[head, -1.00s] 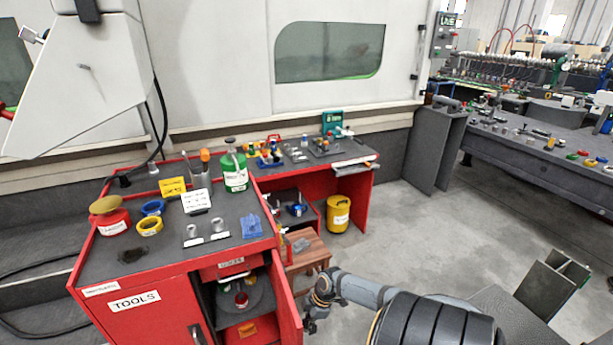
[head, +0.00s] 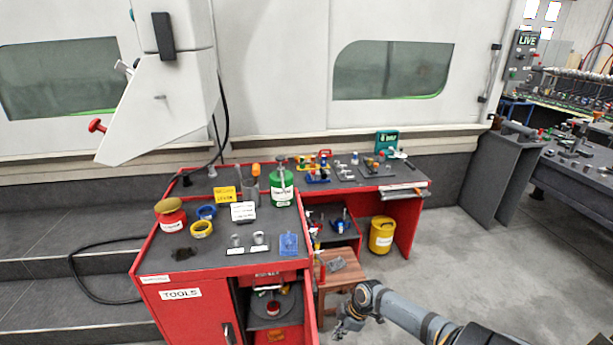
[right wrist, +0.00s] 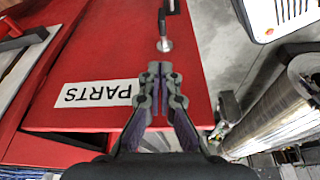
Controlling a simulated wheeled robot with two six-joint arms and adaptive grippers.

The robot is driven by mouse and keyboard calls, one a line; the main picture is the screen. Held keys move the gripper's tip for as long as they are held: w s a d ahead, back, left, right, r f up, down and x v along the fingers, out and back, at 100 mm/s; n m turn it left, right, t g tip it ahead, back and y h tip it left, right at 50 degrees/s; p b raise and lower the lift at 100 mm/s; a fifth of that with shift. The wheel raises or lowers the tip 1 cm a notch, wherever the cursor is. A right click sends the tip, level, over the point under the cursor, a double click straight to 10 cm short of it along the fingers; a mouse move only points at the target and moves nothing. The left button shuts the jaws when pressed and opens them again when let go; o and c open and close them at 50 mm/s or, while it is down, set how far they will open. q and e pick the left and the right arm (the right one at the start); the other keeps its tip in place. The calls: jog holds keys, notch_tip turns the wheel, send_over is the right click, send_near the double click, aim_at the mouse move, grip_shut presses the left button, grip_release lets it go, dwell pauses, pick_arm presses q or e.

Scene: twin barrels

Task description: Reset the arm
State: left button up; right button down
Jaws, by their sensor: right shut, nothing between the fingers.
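The gripper is shut and empty. In the right wrist view its closed fingers (right wrist: 160,70) are in front of a red panel with a white PARTS label (right wrist: 97,94). A dark handle with a round silver base (right wrist: 164,45) shows just beyond the fingertips. I cannot tell whether the fingers touch the panel. My left gripper is in neither view.
The cabinet top holds a red jar (head: 171,216), a green canister (head: 282,188), tape rings and cards. A wooden stool (head: 346,270) and a yellow bin (head: 381,235) stand to its right. Grey floor (head: 440,255) further right is clear.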

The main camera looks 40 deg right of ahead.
jog(key=s+a+f+m+g+h, duration=0.15)
jog(key=s+f+m+h, duration=0.4)
jog(key=s+f, duration=1.15)
jog(key=s+a+f+m+y, duration=0.2)
jog(key=s+a+f, duration=0.6)
jog(key=a, duration=0.5)
jog(key=s+m, duration=0.1)
jog(key=s, duration=0.1)
jog(key=shift+s+f, duration=0.3)
jog(key=shift+f, duration=0.1)
jog(key=shift+d+m, duration=0.1)
jog(key=shift+m, duration=0.15)
